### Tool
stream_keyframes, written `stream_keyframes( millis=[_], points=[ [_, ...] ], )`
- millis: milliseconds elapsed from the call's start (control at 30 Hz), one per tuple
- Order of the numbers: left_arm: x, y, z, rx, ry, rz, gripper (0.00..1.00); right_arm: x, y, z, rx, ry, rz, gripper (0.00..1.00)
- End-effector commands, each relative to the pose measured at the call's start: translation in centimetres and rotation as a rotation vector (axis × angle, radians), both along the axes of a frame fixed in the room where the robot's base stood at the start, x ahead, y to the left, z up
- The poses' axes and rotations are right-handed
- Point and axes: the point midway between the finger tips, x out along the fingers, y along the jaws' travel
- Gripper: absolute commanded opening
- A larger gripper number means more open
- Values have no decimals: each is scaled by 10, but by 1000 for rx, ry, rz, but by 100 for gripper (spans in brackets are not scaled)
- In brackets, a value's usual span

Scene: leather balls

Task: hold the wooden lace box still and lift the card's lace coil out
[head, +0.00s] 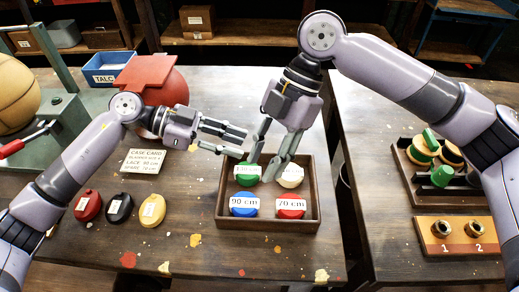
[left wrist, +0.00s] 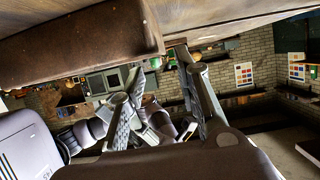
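The wooden lace box (head: 318,200) is an open tray on the dark table. It holds a green coil (head: 245,180) at back left, a cream coil (head: 291,178) at back right, a blue coil (head: 243,212) labelled 90 cm and a red coil (head: 291,214) labelled 70 cm. The case card (head: 143,161) lies left of it; its lace length is too small to read surely. My left gripper (head: 243,142) is open beside the box's back left corner; its spread fingers show in the left wrist view (left wrist: 160,95). My right gripper (head: 261,168) points down, open, over the box's back, partly hiding the green coil.
Red, black and yellow labelled pieces (head: 120,208) lie left of the box. A red ball (head: 170,88) and a blue TALC box (head: 105,70) stand behind. A rack (head: 425,190) with green and tan pieces is at right. The table's front is mostly clear.

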Motion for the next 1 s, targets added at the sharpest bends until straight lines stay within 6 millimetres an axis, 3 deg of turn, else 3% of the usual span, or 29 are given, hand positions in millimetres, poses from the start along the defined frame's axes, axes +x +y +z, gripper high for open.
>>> stream_keyframes(
  millis=[200, 400, 800, 1000],
  points=[
    [-1, -38, -15, -3, 0, -1, 30, 0, 0, 0, 0, 0, 0, 33],
    [0, -57, -23, -2, 0, 0, 30, 0, 0, 0, 0, 0, 0, 33],
    [0, -62, -26, 0, 0, 1, 29, 0, 0, 0, 0, 0, 0, 33],
    [0, -62, -26, 0, 0, 1, 16, 0, 0, 0, 0, 0, 0, 33]
  ],
)
